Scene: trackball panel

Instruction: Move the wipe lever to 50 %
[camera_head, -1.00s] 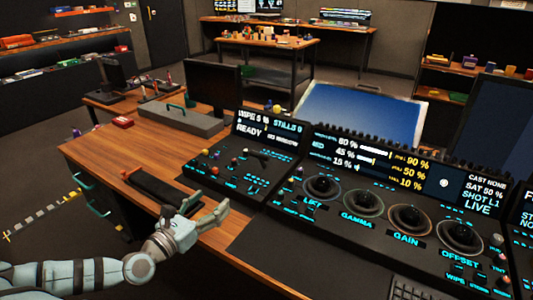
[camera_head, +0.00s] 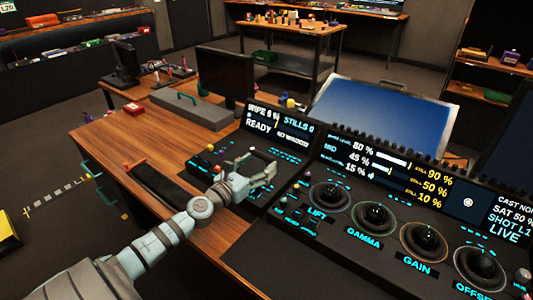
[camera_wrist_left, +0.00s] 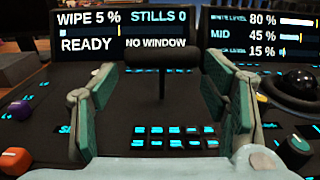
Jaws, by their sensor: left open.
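The wipe lever (camera_wrist_left: 162,56) is a black T-shaped bar on a thin stem, standing up from the small left panel in the left wrist view. The screen behind it (camera_wrist_left: 125,32) reads WIPE 5 %, READY and NO WINDOW. My left gripper (camera_wrist_left: 162,85) is open, with one finger on each side of the lever and a visible gap on both sides. In the head view my left gripper (camera_head: 258,170) is over the small panel and largely hides the lever. My right gripper is not in view.
A larger panel with several trackballs (camera_head: 375,217) stands to the right, under a screen (camera_head: 385,170). Colored knobs (camera_wrist_left: 17,160) sit left of the lever. A black pad (camera_head: 160,183) lies on the wooden desk (camera_head: 110,145), beside the panel.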

